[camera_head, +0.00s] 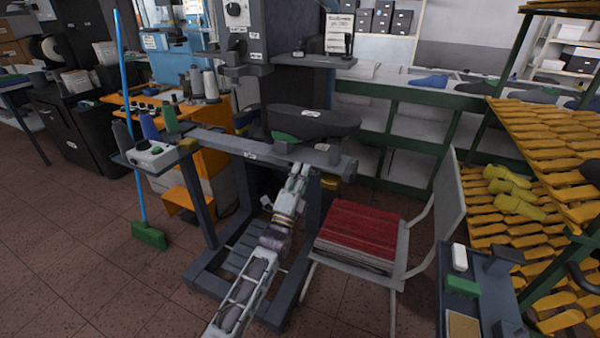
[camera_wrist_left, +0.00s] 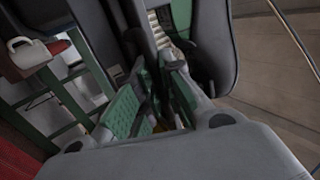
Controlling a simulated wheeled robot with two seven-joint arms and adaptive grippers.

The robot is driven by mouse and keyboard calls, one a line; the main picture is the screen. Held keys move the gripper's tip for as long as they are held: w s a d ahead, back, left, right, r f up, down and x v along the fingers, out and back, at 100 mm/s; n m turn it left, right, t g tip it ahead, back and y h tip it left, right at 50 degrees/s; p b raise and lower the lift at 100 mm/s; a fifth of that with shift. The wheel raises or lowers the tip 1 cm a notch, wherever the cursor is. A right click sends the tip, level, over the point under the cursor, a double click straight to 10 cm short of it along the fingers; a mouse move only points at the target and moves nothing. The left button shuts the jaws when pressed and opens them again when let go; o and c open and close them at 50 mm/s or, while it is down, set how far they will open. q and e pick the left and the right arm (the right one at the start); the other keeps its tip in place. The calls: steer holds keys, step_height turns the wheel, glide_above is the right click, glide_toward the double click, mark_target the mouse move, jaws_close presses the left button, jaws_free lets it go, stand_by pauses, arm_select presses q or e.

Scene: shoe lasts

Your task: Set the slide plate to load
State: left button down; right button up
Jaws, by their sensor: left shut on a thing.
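The slide plate (camera_head: 312,121) is a dark, rounded, sole-shaped piece with a green part at its front left. It sits above a grey crossbar (camera_head: 215,143) with small white labels, too small to read. My left gripper (camera_head: 299,168) reaches up to the front of the crossbar, just below the plate. It is shut on a part of the slide plate, but the held part is mostly hidden. In the left wrist view the green-padded fingers (camera_wrist_left: 155,98) are close together around something dark, beside a large dark rounded shape. My right gripper is not in view.
A red-topped chair (camera_head: 357,232) stands right of my left arm. A yellow shoe-last rack (camera_head: 540,150) is at the right. A blue-handled broom (camera_head: 148,235) stands on the open floor at left.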

arm_select(q)
steer(key=shift+s+d+r, duration=0.1)
steer(key=shift+d+r, duration=0.1)
steer(key=shift+d, duration=0.05)
steer(key=c, duration=1.8)
jaws_free()
steer(key=shift+d+f, duration=0.1)
steer(key=shift+d, duration=0.1)
steer(key=shift+a, duration=0.15)
steer(key=shift+v, duration=5.9)
